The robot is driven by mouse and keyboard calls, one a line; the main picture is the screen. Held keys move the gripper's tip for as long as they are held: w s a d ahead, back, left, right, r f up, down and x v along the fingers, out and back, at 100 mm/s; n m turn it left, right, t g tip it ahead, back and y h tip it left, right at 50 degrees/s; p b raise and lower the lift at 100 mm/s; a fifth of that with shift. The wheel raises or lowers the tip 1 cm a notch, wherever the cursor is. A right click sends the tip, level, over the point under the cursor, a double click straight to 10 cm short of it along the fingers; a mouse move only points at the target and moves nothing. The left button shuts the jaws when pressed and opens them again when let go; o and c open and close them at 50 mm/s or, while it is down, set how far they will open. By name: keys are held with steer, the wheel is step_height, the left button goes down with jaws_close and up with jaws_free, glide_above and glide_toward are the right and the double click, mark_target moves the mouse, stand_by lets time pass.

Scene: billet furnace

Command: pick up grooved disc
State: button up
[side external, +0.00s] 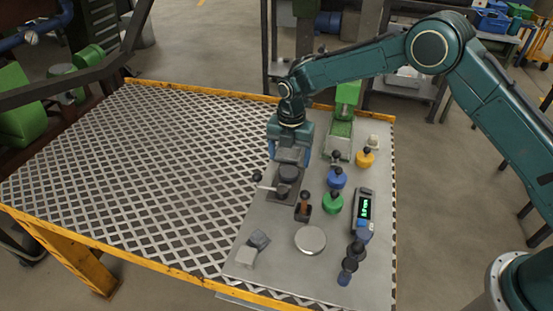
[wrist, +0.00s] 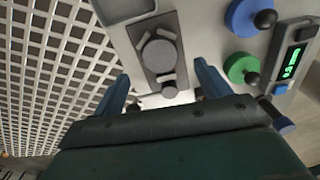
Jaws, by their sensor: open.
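A dark round disc (side external: 288,174) sits on a dark rectangular plate (side external: 286,197) on the grey work surface. In the wrist view it is a grey round face (wrist: 158,55) with small blocks around it on the plate (wrist: 141,25). It may be the grooved disc, but no groove can be made out. A pale flat disc (side external: 310,240) lies apart nearer the front. My gripper (side external: 290,155) points down above the dark plate, open and empty. In the wrist view its two fingers (wrist: 162,90) stand apart, with the dark disc ahead of and between them.
Blue (side external: 337,178), green (side external: 333,203) and yellow (side external: 365,158) knobbed pieces and a lit meter (side external: 364,208) stand to the right. A small dark holder (side external: 303,209) stands close in front of the plate. Open grating (side external: 130,170) covers the left.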

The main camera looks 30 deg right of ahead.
mark_target(288, 172)
steer(key=shift+a+f, duration=0.1)
steer(key=shift+f, duration=2.5)
steer(key=shift+r, duration=0.1)
steer(key=c, duration=1.4)
step_height(288, 172, up, 20)
